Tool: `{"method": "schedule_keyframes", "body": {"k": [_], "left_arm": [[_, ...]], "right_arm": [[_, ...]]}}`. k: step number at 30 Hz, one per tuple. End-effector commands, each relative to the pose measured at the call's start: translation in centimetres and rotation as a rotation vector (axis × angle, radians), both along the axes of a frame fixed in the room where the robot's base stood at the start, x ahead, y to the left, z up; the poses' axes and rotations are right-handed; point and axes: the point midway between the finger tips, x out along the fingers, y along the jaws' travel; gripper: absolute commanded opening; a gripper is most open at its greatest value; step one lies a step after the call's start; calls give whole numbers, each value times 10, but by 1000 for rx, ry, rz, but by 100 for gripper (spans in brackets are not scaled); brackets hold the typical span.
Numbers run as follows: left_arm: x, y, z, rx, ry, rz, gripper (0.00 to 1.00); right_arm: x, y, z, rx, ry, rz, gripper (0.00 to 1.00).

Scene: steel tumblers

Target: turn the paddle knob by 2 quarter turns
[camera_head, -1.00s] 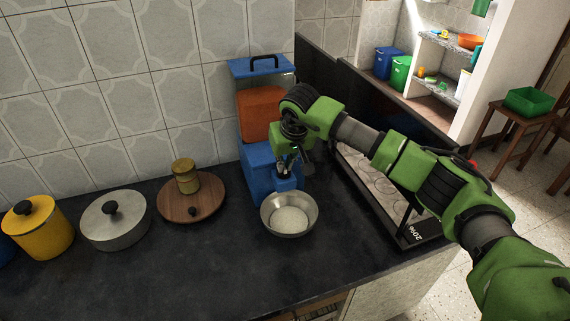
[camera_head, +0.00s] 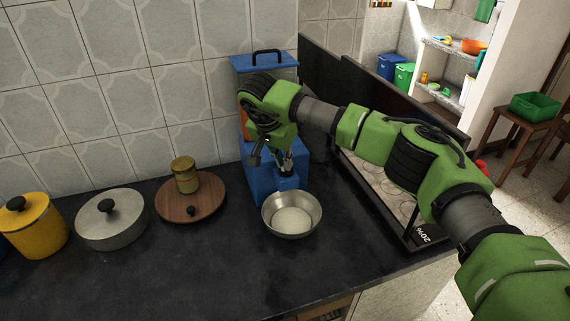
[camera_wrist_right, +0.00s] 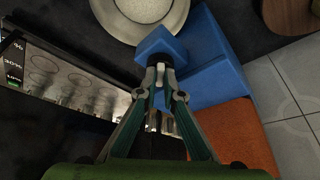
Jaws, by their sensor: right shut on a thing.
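A dispenser (camera_head: 262,186) with a blue base, blue lid and orange fill stands against the tiled wall. Its blue base also shows in the wrist view (camera_wrist_right: 212,75), with the orange part (camera_wrist_right: 242,130) beside it. My right gripper (camera_head: 287,164) is at the front of the dispenser, just above its blue spout. In the wrist view its fingers (camera_wrist_right: 161,78) are close together at the spout block (camera_wrist_right: 162,46), shut on the paddle knob. The knob itself is mostly hidden by the fingers. My left gripper is not in view.
A steel bowl (camera_head: 270,222) sits under the spout. A black-framed rack (camera_head: 408,232) stands right. The front counter is clear.

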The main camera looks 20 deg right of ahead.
Motion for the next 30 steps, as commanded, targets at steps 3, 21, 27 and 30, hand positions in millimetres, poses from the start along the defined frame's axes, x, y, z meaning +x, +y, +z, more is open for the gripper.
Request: {"method": "schedule_keyframes", "body": {"k": [3,21,27,30], "left_arm": [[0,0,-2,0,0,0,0],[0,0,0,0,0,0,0],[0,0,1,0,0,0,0],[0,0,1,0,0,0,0]], "right_arm": [[2,2,1,-1,-3,-112,0],[7,4,2,1,-4,-554,0],[7,4,1,1,-3,-618,0],[8,4,1,1,-3,-640,0]]}}
